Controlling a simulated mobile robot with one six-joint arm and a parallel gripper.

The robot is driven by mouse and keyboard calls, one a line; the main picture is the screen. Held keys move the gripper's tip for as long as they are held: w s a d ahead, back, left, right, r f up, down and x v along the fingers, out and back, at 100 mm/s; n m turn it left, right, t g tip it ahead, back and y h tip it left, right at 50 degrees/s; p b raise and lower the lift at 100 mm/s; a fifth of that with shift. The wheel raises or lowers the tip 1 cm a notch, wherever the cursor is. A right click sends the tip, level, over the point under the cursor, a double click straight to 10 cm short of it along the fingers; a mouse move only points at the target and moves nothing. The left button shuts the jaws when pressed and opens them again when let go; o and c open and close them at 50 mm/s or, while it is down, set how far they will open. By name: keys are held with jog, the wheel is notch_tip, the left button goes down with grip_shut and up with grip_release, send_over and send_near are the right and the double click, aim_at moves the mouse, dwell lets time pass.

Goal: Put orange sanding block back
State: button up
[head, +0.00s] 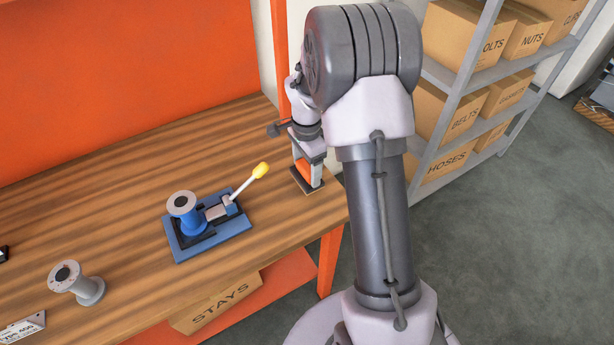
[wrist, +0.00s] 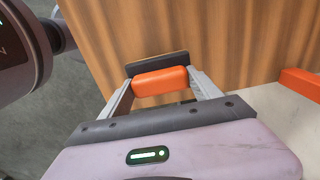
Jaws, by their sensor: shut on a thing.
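The orange sanding block (wrist: 160,82) is between the two fingers of my gripper (wrist: 161,90) in the wrist view, and the gripper is shut on it. A dark flat plate (wrist: 157,62) shows just beyond the block. In the head view my gripper (head: 308,172) points down at the right end of the wooden workbench (head: 130,150), near its back corner. The orange block (head: 303,169) shows between the fingers there, above the dark flat piece (head: 307,184). I cannot tell whether that piece is part of the block or a separate pad.
A grey spool (head: 77,283) stands further left. An orange post (head: 281,50) rises behind the gripper. A shelf (head: 460,95) with cardboard boxes stands at the right.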

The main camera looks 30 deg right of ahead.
notch_tip(320, 180, down, 3)
jog(key=shift+f+b, duration=0.1)
jog(key=shift+b, duration=0.5)
jog(key=o, duration=0.9)
jog(key=shift+f, duration=0.1)
jog(key=o, duration=0.4)
jog(key=shift+s, duration=0.1)
notch_tip(320, 180, up, 12)
jog(key=p, duration=0.4)
jog(key=shift+r, duration=0.2)
notch_tip(320, 180, up, 6)
jog(key=n+t, duration=0.1)
jog(key=n, duration=0.1)
send_over(307, 176)
jog(key=a, duration=0.2)
jog(key=s+a+r+n+t, duration=0.2)
jog(key=s+a+r+n, duration=0.3)
jog(key=s+a+r, duration=0.4)
jog(key=s+a+n+t, duration=0.1)
jog(key=s+a+n, duration=0.1)
jog(key=s, duration=0.2)
jog(key=s+a+n+t+y, duration=0.1)
jog(key=s+n, duration=0.1)
jog(key=s, duration=0.1)
jog(key=s+a+r+n+y, duration=0.1)
jog(key=s+a+n, duration=0.1)
jog(key=s, duration=0.2)
jog(key=shift+s+a+t, duration=0.3)
jog(key=shift+a+t, duration=0.05)
jog(key=shift+t, duration=0.05)
